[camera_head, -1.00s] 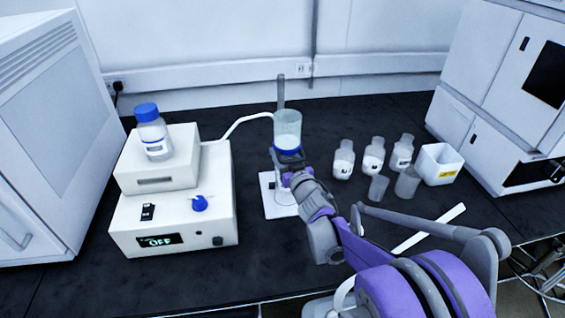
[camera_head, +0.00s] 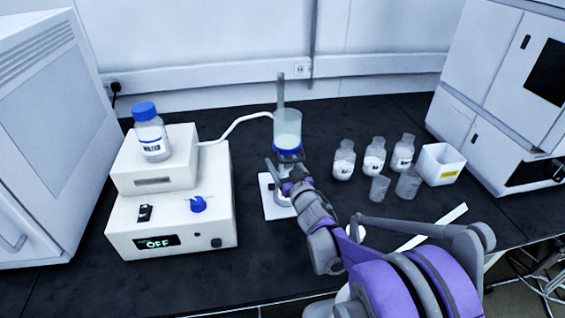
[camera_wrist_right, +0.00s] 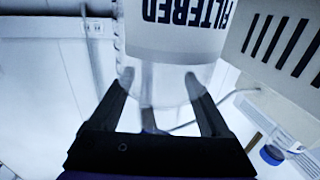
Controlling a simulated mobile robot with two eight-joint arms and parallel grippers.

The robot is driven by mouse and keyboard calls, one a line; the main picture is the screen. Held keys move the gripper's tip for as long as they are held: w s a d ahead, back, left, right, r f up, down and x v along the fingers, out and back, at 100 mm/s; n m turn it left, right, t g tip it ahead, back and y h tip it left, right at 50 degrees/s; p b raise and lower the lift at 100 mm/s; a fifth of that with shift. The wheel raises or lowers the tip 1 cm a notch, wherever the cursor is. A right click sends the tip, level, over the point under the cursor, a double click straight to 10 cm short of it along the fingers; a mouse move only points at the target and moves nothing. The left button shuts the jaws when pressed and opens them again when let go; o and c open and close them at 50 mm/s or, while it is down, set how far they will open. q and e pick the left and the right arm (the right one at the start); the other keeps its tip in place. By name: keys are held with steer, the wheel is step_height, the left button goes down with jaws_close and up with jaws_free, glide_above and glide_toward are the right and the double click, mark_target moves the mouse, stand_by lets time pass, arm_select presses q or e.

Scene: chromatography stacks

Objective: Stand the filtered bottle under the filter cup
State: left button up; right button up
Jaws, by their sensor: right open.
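The filter cup (camera_head: 287,128), clear with white contents and a blue ring at its bottom, is held on an upright rod above a white stand base (camera_head: 277,208). A clear bottle with a white label reading FILTERED (camera_wrist_right: 180,28) fills the top of the right wrist view, its label upside down there. My right gripper (camera_head: 284,174) is just below the cup, over the stand base. It is open, its fingers (camera_wrist_right: 160,82) on either side of the bottle. In the head view my gripper hides most of the bottle. My left gripper is not in view.
A white pump box (camera_head: 172,222) showing OFF stands left, with a blue-capped bottle (camera_head: 152,138) on top and a hose (camera_head: 235,123) running to the cup. Several bottles and cups (camera_head: 374,160) and a white bin (camera_head: 440,165) stand right.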

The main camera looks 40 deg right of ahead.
steer(key=shift+r, duration=0.25)
steer(key=p+v, duration=0.1)
steer(key=v, duration=1.1)
steer(key=shift+s+d, duration=0.1)
steer(key=shift+d, duration=0.05)
